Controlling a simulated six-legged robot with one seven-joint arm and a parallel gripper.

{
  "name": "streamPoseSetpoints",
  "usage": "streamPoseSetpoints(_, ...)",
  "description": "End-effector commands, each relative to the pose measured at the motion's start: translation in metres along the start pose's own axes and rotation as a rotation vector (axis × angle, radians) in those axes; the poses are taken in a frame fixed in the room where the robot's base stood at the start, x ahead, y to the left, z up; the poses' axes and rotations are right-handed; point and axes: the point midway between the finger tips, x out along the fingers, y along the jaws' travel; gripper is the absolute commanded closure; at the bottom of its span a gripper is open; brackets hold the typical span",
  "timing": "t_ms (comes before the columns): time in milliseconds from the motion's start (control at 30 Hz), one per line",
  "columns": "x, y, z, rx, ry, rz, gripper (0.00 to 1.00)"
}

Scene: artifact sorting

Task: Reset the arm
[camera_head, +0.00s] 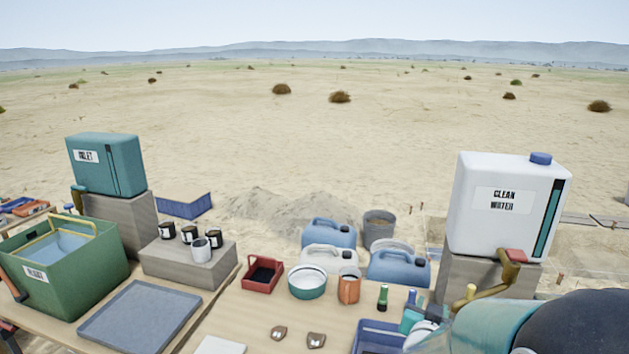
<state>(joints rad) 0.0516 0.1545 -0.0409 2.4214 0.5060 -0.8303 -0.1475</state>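My gripper's fingers do not show in this view. A large rounded teal and black shape fills the bottom right corner; I cannot tell for certain whether it is part of my arm. Two small brownish pieces, a left one (279,333) and a right one (316,340), lie apart on the wooden table (255,318). A white clean water tank (505,215) with a brass tap (508,268) stands on a block at the right.
A green bin (95,275), a grey tray (140,315) and a teal tank (108,165) are at the left. A red tray (262,274), teal bowl (307,284), orange mug (349,288) and small bottle (383,298) line the table's back. A blue crate (375,339) sits at the front.

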Motion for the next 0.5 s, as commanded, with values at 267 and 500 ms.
streamPoseSetpoints(267,-0.076,-0.054,-0.025,-0.038,-0.294,-0.259,0.61)
streamPoseSetpoints(500,-0.169,-0.056,-0.029,-0.175,-0.549,-0.378,0.61)
